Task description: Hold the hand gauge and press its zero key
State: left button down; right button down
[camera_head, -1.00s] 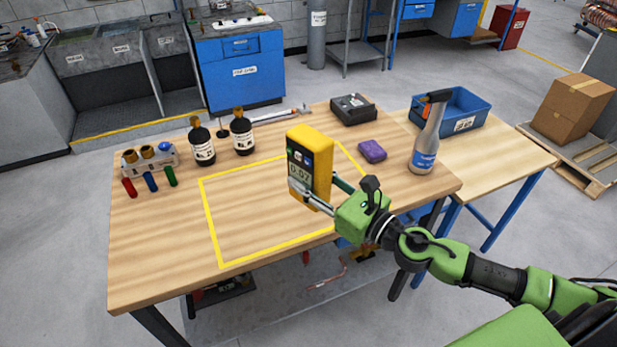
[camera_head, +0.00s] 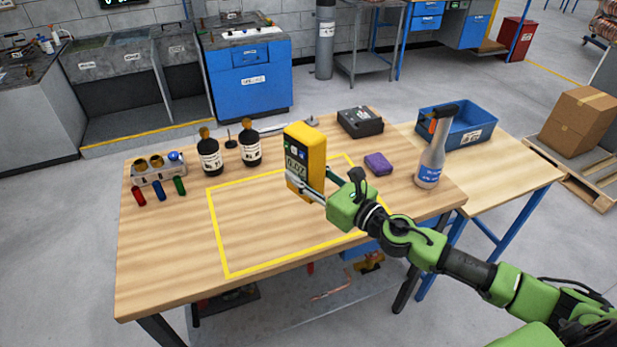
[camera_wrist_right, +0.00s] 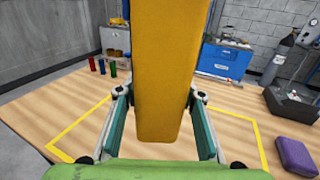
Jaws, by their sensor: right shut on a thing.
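The yellow hand gauge (camera_head: 312,150) is upright above the work table, inside or over the yellow-taped rectangle in the head view. Its dark face with a lit display (camera_head: 296,168) and small keys is turned to the left. My right gripper (camera_head: 320,186) is shut on the gauge's lower part. In the right wrist view, the gauge's plain yellow side (camera_wrist_right: 162,80) stands between the two fingers (camera_wrist_right: 158,125), and its lower end appears above the wood. The keys are too small to read, and the face is hidden in the wrist view. My left gripper is not in view.
Two dark bottles (camera_head: 210,155) stand behind the tape. A rack (camera_head: 158,170) and red, blue and green cylinders (camera_head: 159,190) are at the left. The taped area is otherwise clear.

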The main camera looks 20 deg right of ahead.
jog(key=shift+w+r, duration=0.15)
jog(key=shift+w, duration=3.4)
jog(key=shift+f+b, duration=6.35)
jog(key=shift+f, duration=0.2)
jog(key=shift+s+f, duration=0.1)
jog(key=shift+f, duration=0.1)
